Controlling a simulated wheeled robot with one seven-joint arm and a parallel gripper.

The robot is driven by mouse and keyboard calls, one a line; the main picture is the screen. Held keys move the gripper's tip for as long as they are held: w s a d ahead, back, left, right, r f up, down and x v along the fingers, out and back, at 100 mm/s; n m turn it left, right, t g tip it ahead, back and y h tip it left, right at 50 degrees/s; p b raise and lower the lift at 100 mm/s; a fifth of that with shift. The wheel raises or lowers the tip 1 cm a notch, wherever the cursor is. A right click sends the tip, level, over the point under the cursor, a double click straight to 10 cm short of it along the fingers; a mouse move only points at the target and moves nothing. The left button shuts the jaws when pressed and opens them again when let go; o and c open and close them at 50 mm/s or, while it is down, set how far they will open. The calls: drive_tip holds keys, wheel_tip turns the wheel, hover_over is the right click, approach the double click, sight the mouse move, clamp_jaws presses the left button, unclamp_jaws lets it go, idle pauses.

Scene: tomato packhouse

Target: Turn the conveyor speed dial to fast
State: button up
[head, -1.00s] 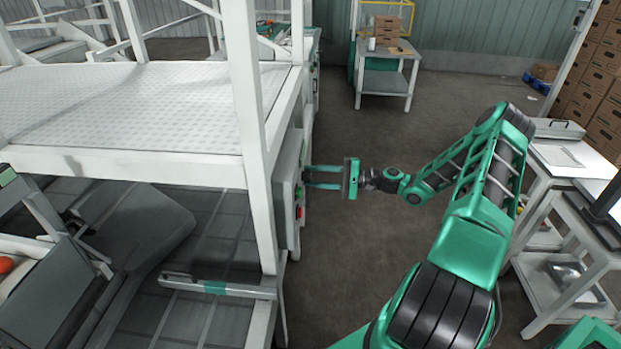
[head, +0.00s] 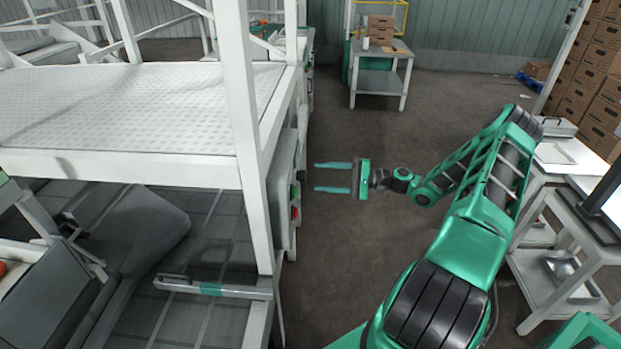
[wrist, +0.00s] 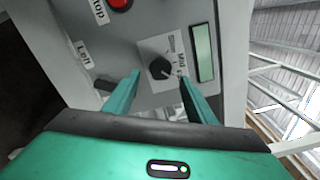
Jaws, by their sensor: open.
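The conveyor speed dial (wrist: 160,67) is a round black knob on a pale plate of the grey control box, seen in the wrist view. A light mark on it points right and slightly down; the small lettering beside it is too blurred to read surely. My gripper (wrist: 159,78) is open, with one green finger on each side of the dial in the picture. In the head view my gripper (head: 316,177) points left at the control box (head: 283,190), with a small gap between its fingertips and the box.
A red stop button (wrist: 120,4) and a greenish display (wrist: 202,52) flank the dial. A white frame post (head: 250,130) stands beside the box. A side table (head: 380,80) stands at the back. The aisle floor is clear.

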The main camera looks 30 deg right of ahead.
drive_tip(key=v, duration=0.6)
drive_tip(key=shift+a, duration=0.1)
idle(0.4)
drive_tip(key=s+a+r+n+g+h, duration=0.1)
drive_tip(key=s+a+n+g+h, duration=0.3)
drive_tip(key=s+a+g+h, duration=0.35)
drive_tip(key=s+r+h, duration=0.2)
drive_tip(key=s+r, duration=0.4)
drive_tip(key=s, duration=0.3)
drive_tip(key=s+a+r+g+h, duration=0.1)
drive_tip(key=s+r+h, duration=0.2)
drive_tip(key=s, duration=0.6)
drive_tip(key=s+r+n+g+h, duration=0.1)
drive_tip(key=s+r+h, duration=0.1)
drive_tip(key=s+r, duration=0.6)
drive_tip(key=shift+s+a+r, duration=0.25)
drive_tip(key=shift+s+r, duration=0.05)
drive_tip(key=shift+s, duration=0.25)
